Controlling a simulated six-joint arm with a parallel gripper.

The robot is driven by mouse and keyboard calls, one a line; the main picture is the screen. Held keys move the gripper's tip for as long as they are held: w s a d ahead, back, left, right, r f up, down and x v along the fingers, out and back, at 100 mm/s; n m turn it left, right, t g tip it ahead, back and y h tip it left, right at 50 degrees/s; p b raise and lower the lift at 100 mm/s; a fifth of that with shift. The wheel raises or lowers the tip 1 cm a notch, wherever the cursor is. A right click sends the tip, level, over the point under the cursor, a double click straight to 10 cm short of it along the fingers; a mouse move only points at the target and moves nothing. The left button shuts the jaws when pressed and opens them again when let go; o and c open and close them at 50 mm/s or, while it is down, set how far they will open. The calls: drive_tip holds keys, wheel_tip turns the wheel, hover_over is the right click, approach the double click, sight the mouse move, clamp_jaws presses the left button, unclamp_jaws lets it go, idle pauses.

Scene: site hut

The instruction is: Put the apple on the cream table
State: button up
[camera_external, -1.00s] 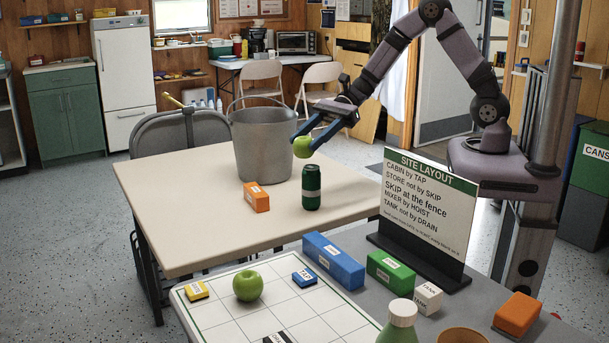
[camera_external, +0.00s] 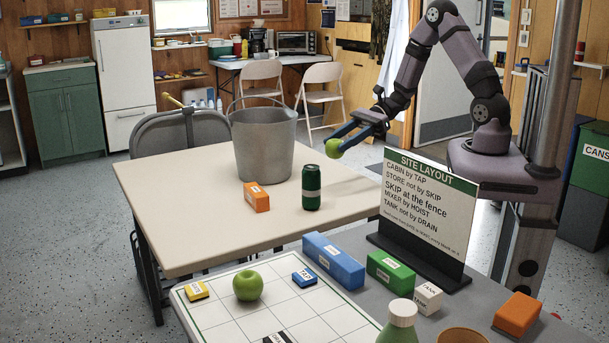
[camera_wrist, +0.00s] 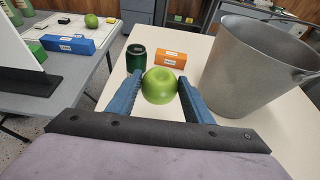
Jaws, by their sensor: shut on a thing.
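My gripper (camera_external: 347,136) is shut on a green apple (camera_external: 333,147) and holds it in the air, near the right back part of the cream table (camera_external: 190,168). In the wrist view the apple (camera_wrist: 160,86) sits between the two blue fingers. A second green apple (camera_external: 248,286) rests on the white gridded board on the grey table; it also shows in the wrist view (camera_wrist: 91,20). On the cream table stand a grey bucket (camera_external: 262,150), a dark green can (camera_external: 311,188) and an orange block (camera_external: 257,197).
The site layout sign (camera_external: 425,205) stands on the grey table (camera_external: 450,320), beside a blue block (camera_external: 333,262) and a green block (camera_external: 390,272). The front left of the cream table is bare. A grey chair (camera_external: 180,135) is behind it.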

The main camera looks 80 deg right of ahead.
drive_tip(key=shift+f, duration=5.05)
drive_tip(key=shift+f, duration=0.1)
drive_tip(key=o, duration=0.7)
drive_tip(key=shift+f, duration=0.1)
drive_tip(key=o, duration=0.4)
